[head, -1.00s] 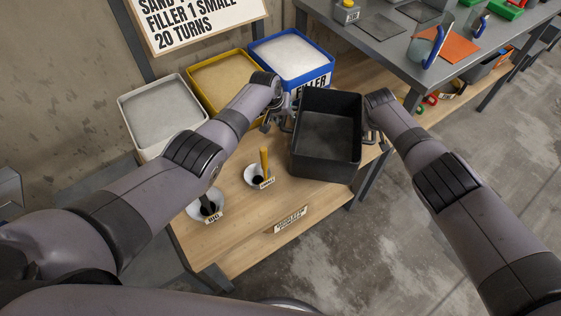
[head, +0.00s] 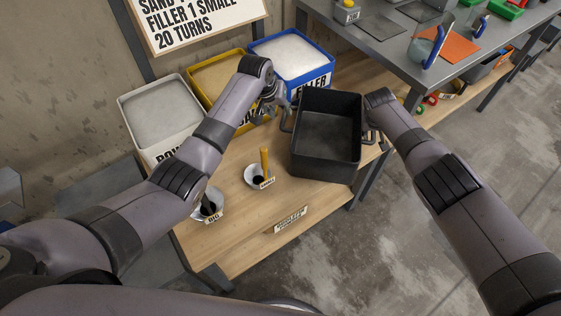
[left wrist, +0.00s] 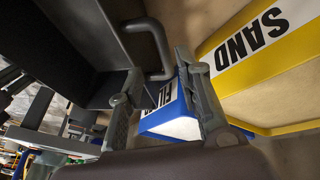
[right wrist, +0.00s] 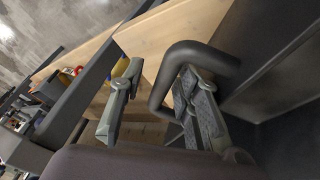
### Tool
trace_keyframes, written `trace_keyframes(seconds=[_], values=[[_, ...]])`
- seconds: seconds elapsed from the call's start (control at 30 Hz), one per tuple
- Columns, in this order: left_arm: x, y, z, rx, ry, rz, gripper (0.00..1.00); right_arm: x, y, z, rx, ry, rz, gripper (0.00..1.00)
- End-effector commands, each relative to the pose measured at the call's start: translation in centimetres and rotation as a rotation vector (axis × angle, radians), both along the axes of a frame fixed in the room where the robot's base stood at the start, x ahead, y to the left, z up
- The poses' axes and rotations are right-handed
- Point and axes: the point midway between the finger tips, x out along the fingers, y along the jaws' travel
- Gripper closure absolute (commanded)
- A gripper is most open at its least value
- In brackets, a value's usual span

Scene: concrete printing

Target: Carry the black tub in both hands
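The black tub (head: 327,150) stands upright and empty on the wooden table, with a bar handle on its left and right sides. My left gripper (head: 273,106) is beside the tub's left handle (head: 287,118). In the left wrist view its fingers (left wrist: 158,72) are apart, with the end of the handle (left wrist: 152,30) in the gap between them. My right gripper is at the right handle, mostly hidden by its arm in the head view. In the right wrist view its fingers (right wrist: 158,84) are apart, one on each side of the handle bar (right wrist: 168,75).
Powder bins stand behind: white (head: 124,100), yellow (head: 243,54) and blue (head: 326,73). Two white scoop holders (head: 251,183) sit on the table left of the tub. A grey bench (head: 400,50) with tools is at the back right. Open floor lies at the right.

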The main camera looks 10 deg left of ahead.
Motion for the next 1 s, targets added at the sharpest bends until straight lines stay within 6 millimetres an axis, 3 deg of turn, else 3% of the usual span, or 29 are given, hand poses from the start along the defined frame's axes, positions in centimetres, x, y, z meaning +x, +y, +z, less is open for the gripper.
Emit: trace_keyframes(seconds=[0.37,1.0], values=[[0.0,0.0,0.0,0.0,0.0,0.001,0.68,-1.0,0.5,2.5,0.002,-0.003,0.002,0.68],[0.0,0.0,0.0,0.0,0.0,0.001,0.68,-4.4,2.1,10.2,0.0,-0.001,0.0,0.68]])
